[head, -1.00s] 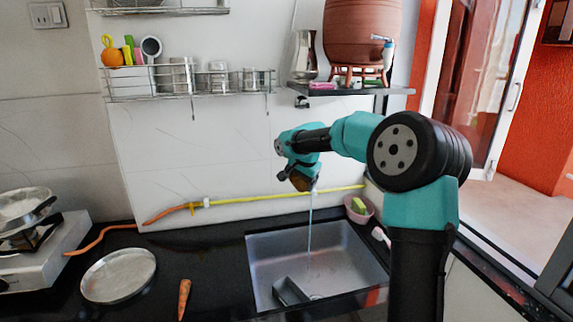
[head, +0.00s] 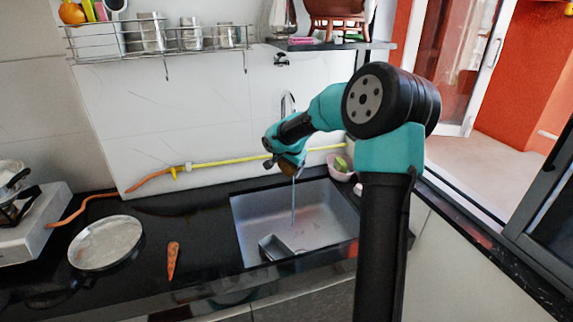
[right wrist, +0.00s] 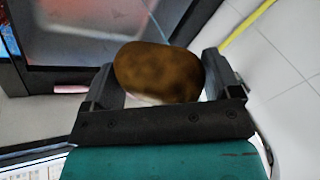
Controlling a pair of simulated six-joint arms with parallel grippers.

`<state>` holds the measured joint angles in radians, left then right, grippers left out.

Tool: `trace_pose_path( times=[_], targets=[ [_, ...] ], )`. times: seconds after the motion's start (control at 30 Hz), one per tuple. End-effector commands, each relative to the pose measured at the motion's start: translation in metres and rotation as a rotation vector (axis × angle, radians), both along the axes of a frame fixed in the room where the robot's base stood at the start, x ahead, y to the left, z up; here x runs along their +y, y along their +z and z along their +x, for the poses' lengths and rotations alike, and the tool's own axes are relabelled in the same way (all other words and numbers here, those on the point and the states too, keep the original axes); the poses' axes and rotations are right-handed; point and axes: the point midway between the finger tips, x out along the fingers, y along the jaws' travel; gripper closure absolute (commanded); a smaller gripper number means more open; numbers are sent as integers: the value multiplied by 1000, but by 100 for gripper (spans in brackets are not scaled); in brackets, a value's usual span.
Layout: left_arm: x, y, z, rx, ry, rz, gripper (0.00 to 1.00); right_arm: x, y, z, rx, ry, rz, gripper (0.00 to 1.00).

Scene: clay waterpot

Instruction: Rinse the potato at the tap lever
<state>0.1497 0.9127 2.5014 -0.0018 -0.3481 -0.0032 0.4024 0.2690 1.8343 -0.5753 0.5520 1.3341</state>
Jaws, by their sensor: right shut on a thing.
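The brown potato (right wrist: 158,72) sits between the fingers of my right gripper (right wrist: 158,85) in the right wrist view, and the gripper is shut on it. In the head view my right gripper (head: 287,163) holds the potato (head: 289,166) above the sink (head: 320,225), mostly hidden by the gripper. The tap (head: 289,102) arches up behind the gripper; its lever cannot be made out. A thin stream of water (head: 293,205) falls into the sink just below the gripper. My left gripper is not in view.
A metal plate (head: 106,243) and a carrot (head: 172,260) lie on the black counter left of the sink. A stove (head: 35,222) stands at far left. A pink bowl (head: 341,167) with a green item sits behind the sink. A yellow hose (head: 225,162) runs along the wall.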

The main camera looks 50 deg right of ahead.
Motion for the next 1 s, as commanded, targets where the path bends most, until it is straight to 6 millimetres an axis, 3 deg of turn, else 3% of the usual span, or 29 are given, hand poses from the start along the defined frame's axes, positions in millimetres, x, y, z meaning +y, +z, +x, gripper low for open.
trace_pose_path(
  times=[0.27,1.0],
  targets=[
    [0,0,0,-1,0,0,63,-7,-2,6,1,0,0,43],
    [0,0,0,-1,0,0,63,-49,-13,42,1,-1,-1,43]
  ],
)
